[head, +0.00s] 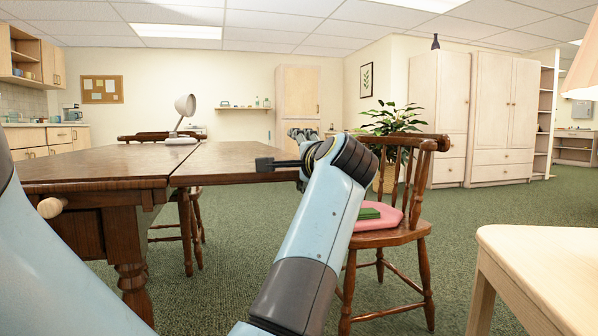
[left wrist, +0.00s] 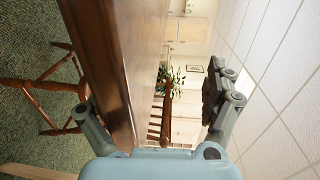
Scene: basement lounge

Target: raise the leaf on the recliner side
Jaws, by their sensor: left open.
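The brown wooden table (head: 95,162) fills the left of the head view. A seam divides its top from the leaf (head: 225,158) on the right, which looks about level with it. My left gripper (head: 272,164) is at the leaf's right edge, with one dark finger pad showing above the surface. In the left wrist view the open gripper (left wrist: 150,105) has the board's edge (left wrist: 122,75) between its fingers, close to the floor-side finger. The other finger stands well apart from the top surface. Contact cannot be told. No recliner and no right gripper show.
A wooden chair (head: 412,190) with a pink cushion (head: 375,222) and a green item stands right of the leaf. A pale table (head: 545,262) is at the lower right. A white lamp (head: 184,108) stands on the table. A pale knob (head: 52,207) sticks out below the tabletop.

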